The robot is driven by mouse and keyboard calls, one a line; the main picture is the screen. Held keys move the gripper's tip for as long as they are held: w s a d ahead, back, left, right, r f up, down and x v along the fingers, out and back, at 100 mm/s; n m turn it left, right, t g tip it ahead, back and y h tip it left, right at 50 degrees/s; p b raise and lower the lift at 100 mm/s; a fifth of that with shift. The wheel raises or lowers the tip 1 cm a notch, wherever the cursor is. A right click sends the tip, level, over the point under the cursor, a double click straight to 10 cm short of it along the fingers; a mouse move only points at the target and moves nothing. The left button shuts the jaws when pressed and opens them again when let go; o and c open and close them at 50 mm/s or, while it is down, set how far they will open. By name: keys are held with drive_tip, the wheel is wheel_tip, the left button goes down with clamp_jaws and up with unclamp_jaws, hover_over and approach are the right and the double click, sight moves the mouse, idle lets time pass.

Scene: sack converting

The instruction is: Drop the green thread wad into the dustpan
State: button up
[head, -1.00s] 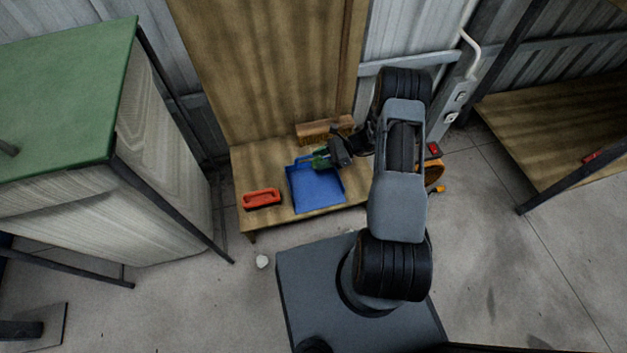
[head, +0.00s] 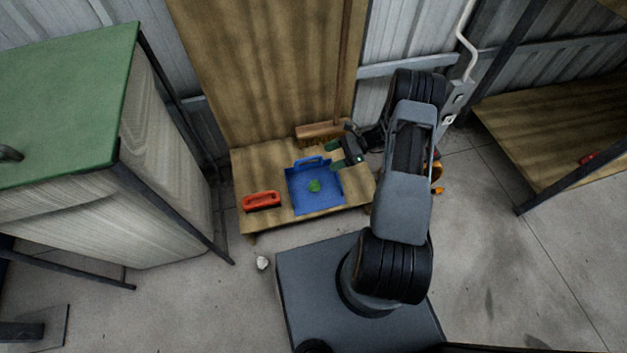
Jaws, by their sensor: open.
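The green thread wad (head: 314,185) lies on the floor of the blue dustpan (head: 302,202), near its middle. The dustpan sits on a low wooden bench, its handle toward the back. My gripper (head: 335,158) is open and empty, with its green-tipped fingers apart. It is above and to the right of the dustpan's back edge, clear of the wad. Nothing hides the wad.
A red-orange handled tool (head: 262,201) lies on the bench left of the dustpan. A broom head (head: 318,133) stands behind it against the wooden panel. A white crumpled wad (head: 262,263) lies on the concrete floor. A green-topped table (head: 75,85) stands at the left.

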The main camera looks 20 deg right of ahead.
drive_tip(key=p+v, duration=0.1)
drive_tip(key=v, duration=0.8)
idle(0.3)
drive_tip(key=s+a+r+n+g+h+p, duration=0.1)
drive_tip(key=a+r+n+h+p, duration=0.3)
drive_tip(key=r, duration=0.7)
drive_tip(key=s+a+r+n+g+h+p, duration=0.1)
drive_tip(key=a+r+n+p, duration=0.1)
drive_tip(key=r+p, duration=0.6)
drive_tip(key=s+a+r+n+g+h+p, duration=0.1)
drive_tip(key=a+r+n+h+p, duration=0.15)
drive_tip(key=r, duration=1.05)
drive_tip(key=s+a+r+n+t+h+p, duration=0.1)
drive_tip(key=s+r+n+p, duration=0.2)
drive_tip(key=r, duration=0.5)
drive_tip(key=s+a+r+n+t+h+p, duration=0.2)
drive_tip(key=s+r+p, duration=0.3)
drive_tip(key=r, duration=0.3)
drive_tip(key=s+a+r+n+t+h+p, duration=0.2)
drive_tip(key=s+r+n+p, duration=0.2)
drive_tip(key=r+p, duration=0.2)
drive_tip(key=shift+s+r+n+p, duration=0.25)
drive_tip(key=shift+r+n+p, duration=0.1)
drive_tip(key=shift+r, duration=0.6)
drive_tip(key=shift+s+a+r+n+t+h, duration=0.1)
drive_tip(key=shift+s+r+n+t+h, duration=0.25)
drive_tip(key=shift+n+h, duration=0.1)
drive_tip(key=shift+c, duration=0.3)
